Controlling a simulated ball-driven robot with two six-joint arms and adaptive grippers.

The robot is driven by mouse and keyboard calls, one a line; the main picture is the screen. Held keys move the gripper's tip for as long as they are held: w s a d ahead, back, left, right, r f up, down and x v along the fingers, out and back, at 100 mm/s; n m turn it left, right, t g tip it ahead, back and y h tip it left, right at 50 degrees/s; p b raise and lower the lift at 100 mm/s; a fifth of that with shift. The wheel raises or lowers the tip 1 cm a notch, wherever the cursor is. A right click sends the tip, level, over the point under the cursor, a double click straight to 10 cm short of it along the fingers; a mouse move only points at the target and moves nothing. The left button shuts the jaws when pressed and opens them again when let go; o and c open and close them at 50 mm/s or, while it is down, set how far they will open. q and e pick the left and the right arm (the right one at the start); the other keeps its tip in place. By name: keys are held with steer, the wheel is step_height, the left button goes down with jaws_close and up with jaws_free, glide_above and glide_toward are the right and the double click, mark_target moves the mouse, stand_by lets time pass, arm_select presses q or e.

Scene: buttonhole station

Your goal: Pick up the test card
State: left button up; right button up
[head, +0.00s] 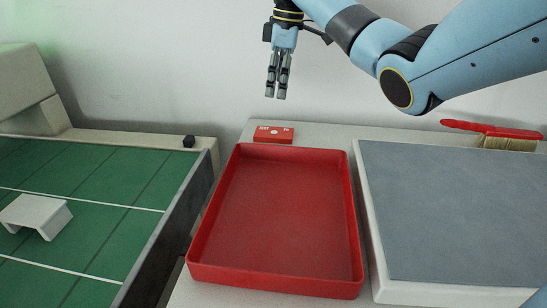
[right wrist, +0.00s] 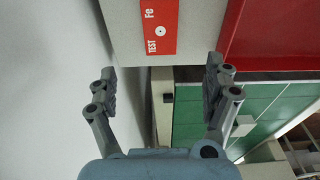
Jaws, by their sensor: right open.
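The test card (head: 273,135) is a small red piece with white lettering, lying on the pale table just behind the red tray. It also shows in the right wrist view (right wrist: 163,30) at the top, with "TEST" and "Fe" readable and a round mark between them. My right gripper (head: 276,92) hangs above and behind the card, fingers pointing down. In the right wrist view the gripper (right wrist: 160,85) has its two fingers wide apart, with nothing between them, and the card lies beyond the fingertips. My left gripper is in neither view.
An empty red tray (head: 275,215) fills the middle front. A grey-topped slab (head: 455,210) stands to its right, with a red-handled brush (head: 490,130) behind it. At left is a green panelled surface (head: 95,190) with a white bracket (head: 36,214) and small black block (head: 189,141). A wall stands behind.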

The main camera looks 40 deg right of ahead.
step_height(320, 180, down, 2)
steer(key=f, duration=0.1)
steer(key=b, duration=0.2)
glide_above(274, 132)
step_height(274, 132, down, 4)
steer(key=shift+s+d+f, duration=0.15)
steer(key=shift+f, duration=0.1)
step_height(274, 132, down, 5)
steer(key=shift+f, duration=0.1)
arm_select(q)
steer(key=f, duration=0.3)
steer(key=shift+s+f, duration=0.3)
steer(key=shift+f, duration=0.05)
arm_select(e)
steer(key=c, duration=1.3)
